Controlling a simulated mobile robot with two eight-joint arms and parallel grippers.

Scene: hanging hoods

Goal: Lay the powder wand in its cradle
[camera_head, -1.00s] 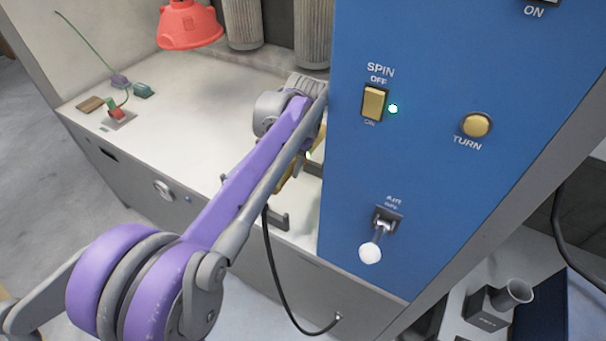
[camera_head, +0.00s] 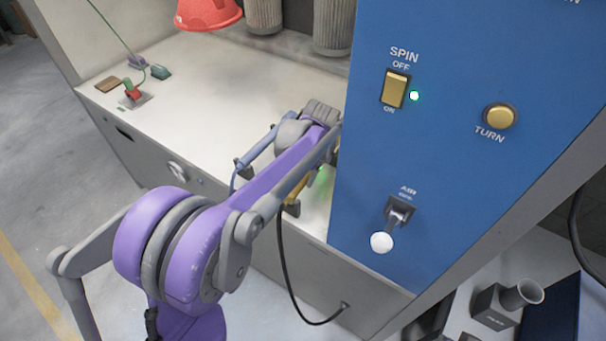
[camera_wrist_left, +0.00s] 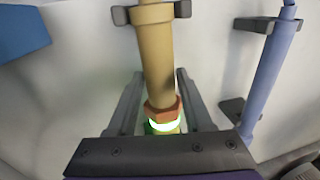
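The tan powder wand (camera_wrist_left: 157,60), with an orange nut and a green lit ring, shows in the left wrist view; a bit of it shows in the head view (camera_head: 297,190). My left gripper (camera_wrist_left: 160,78) has a finger on each side of it, and the tips look closed against its sides. The wand's upper part lies between the prongs of a dark cradle bracket (camera_wrist_left: 120,15); how deep it sits is unclear. In the head view my left arm hides most of the gripper, wand and cradle. My right gripper is out of view.
A blue wand (camera_wrist_left: 268,80) rests in brackets beside the tan one, close to my gripper. The blue control panel (camera_head: 450,180) stands right of my gripper. A red hood (camera_head: 208,12) hangs at the back.

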